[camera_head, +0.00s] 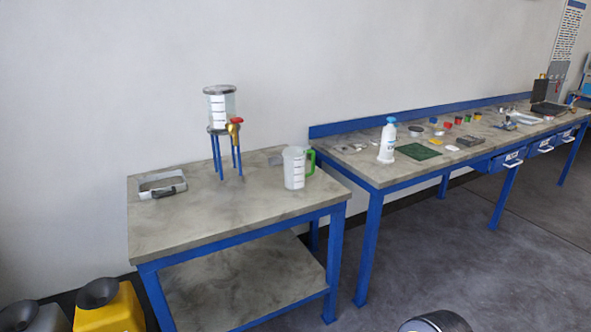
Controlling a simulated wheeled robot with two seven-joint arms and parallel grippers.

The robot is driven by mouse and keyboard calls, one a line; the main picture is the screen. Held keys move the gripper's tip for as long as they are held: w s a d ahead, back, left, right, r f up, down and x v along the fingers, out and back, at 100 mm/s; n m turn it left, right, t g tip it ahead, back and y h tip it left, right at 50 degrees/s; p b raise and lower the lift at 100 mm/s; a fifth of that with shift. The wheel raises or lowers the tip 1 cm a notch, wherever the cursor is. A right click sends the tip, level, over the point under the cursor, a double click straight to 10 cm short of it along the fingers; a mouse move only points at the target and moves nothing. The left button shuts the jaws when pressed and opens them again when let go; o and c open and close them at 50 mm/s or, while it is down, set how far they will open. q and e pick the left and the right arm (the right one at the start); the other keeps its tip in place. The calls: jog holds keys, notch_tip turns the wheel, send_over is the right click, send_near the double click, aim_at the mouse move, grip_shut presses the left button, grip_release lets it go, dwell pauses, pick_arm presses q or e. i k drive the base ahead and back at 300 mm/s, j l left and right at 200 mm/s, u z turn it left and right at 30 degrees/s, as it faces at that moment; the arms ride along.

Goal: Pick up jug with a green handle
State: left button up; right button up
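The jug (294,169) is clear to whitish with markings on its side and a green handle (311,162) facing right. It stands upright on the near left workbench (225,215), close to that bench's right end. Neither my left gripper nor my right gripper shows in the head view, and nothing touches the jug.
A clear vessel (221,106) with a red-handled brass valve (236,128) stands on blue legs left of the jug. A grey tray (162,185) lies further left. A longer bench (400,172) holds a white bottle (388,140). Yellow container (110,308) stands on the floor.

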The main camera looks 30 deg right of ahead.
aim_at(294, 158)
jog(key=i+l+u, duration=0.1)
jog(key=i+l, duration=0.5)
jog(key=l, duration=0.15)
jog(key=i+l+u, duration=0.15)
jog(key=i+l, duration=0.45)
jog(key=l, duration=0.2)
jog(key=i+l+u, duration=0.15)
jog(key=l, duration=0.25)
jog(key=i+l, duration=0.35)
jog(key=l+u, duration=0.05)
jog(key=l, duration=0.05)
